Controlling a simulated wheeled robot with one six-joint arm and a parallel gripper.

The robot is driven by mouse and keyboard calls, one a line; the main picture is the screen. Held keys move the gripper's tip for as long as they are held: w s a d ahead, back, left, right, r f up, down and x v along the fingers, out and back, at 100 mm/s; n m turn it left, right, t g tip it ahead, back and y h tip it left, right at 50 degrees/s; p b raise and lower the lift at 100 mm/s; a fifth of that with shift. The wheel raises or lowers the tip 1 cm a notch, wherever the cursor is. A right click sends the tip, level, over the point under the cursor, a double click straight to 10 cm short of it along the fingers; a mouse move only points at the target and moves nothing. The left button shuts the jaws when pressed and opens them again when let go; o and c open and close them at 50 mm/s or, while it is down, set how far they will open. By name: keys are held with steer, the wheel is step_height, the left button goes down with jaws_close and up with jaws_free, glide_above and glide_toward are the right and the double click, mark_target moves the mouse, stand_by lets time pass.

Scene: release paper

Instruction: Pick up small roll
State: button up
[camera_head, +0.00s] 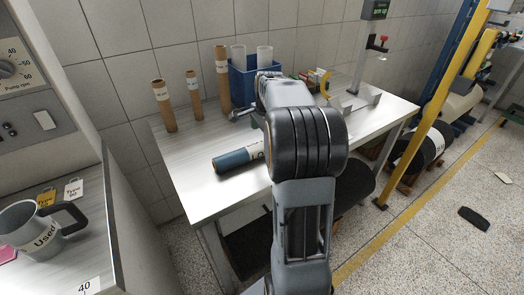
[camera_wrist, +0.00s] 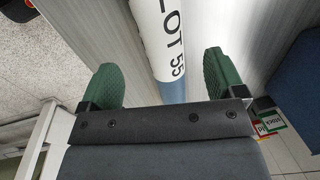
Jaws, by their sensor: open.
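A roll (camera_head: 238,158) with a blue body and a white label lies on its side on the white table (camera_head: 185,185), near the front edge. The wrist view shows a white and blue roll (camera_wrist: 160,35) printed "LOT 55" between the two green fingers of my gripper (camera_wrist: 161,77). The fingers are open, with a gap on both sides of the roll. Three brown cardboard rolls stand upright at the table's back left: a left one (camera_head: 163,105), a shorter middle one (camera_head: 194,94) and a tall one (camera_head: 222,75).
A blue bin (camera_head: 243,88) holding two whitish rolls stands behind my arm. A bent metal holder (camera_head: 358,102) and small coloured items (camera_head: 312,76) lie to the right. A grey mug marked "Used" (camera_head: 35,235) stands on the left counter. The table's left half is mostly clear.

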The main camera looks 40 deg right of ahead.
mark_target(261, 143)
steer(key=shift+w+f+b, duration=0.1)
steer(key=shift+w+f, duration=0.1)
steer(key=shift+f, duration=1)
steer(key=shift+w+f+b, duration=0.15)
steer(key=shift+w+f, duration=0.1)
steer(key=shift+f, duration=0.95)
steer(key=shift+w+f+b, duration=0.1)
steer(key=shift+w+f, duration=0.1)
steer(key=shift+f, duration=1)
steer(key=c, duration=1.2)
steer(key=shift+r, duration=0.1)
steer(key=shift+r, duration=0.1)
steer(key=shift+c, duration=0.2)
